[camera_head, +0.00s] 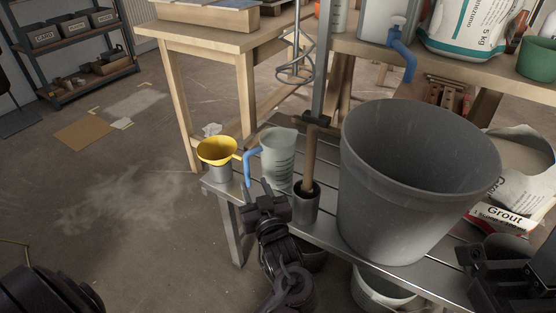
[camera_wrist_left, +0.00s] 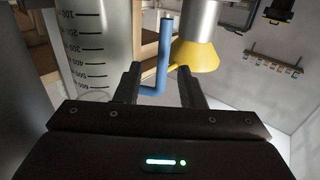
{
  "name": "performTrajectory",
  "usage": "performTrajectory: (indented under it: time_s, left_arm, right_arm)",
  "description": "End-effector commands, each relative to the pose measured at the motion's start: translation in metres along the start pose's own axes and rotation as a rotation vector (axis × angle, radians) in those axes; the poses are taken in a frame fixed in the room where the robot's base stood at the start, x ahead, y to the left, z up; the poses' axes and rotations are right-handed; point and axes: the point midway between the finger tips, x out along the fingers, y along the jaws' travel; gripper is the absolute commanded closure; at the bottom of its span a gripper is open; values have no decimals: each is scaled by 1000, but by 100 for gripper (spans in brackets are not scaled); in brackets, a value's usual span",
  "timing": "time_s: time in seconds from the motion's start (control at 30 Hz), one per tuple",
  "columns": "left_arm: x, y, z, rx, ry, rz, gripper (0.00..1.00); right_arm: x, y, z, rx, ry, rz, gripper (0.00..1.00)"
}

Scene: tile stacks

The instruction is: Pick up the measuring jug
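The measuring jug (camera_head: 278,160) is a translucent, pale green-grey jug with dark graduation marks and a blue handle (camera_head: 249,163) on its left side. It stands on the slatted metal bench. In the left wrist view the jug (camera_wrist_left: 84,45) fills the left, and its blue handle (camera_wrist_left: 160,65) shows between the finger lines. My left gripper (camera_head: 259,184) is open and in front of the handle; its fingers (camera_wrist_left: 159,84) show apart, not closed on it. How deep the handle lies between them is unclear. My right gripper (camera_head: 500,272) is partly in view at the lower right; its fingers are unclear.
A yellow funnel (camera_head: 217,151) on a grey metal cup stands left of the jug. Right of it are a dark pot (camera_head: 304,204) holding a wooden-handled tool and a large grey bucket (camera_head: 410,180). A grout bag (camera_head: 515,175) lies beyond. The floor left is open.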

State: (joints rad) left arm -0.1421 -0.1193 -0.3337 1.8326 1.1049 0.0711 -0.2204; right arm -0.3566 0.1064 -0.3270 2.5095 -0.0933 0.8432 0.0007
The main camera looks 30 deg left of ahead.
Motion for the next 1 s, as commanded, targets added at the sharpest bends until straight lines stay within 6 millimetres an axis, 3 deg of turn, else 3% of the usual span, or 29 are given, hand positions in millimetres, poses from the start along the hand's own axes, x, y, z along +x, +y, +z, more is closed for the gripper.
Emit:
performTrajectory:
  time_s: [0.43, 0.73, 1.0]
  left_arm:
    - [60, -2, 3, 1, 2, 0, 64]
    - [67, -3, 1, 1, -1, 0, 64]
    - [66, -3, 1, 1, -1, 0, 97]
  right_arm:
    - [-12, -1, -2, -6, 52, -15, 75]
    - [-11, -1, -2, -6, 53, -17, 75]
    - [-11, -1, -2, -6, 53, -17, 75]
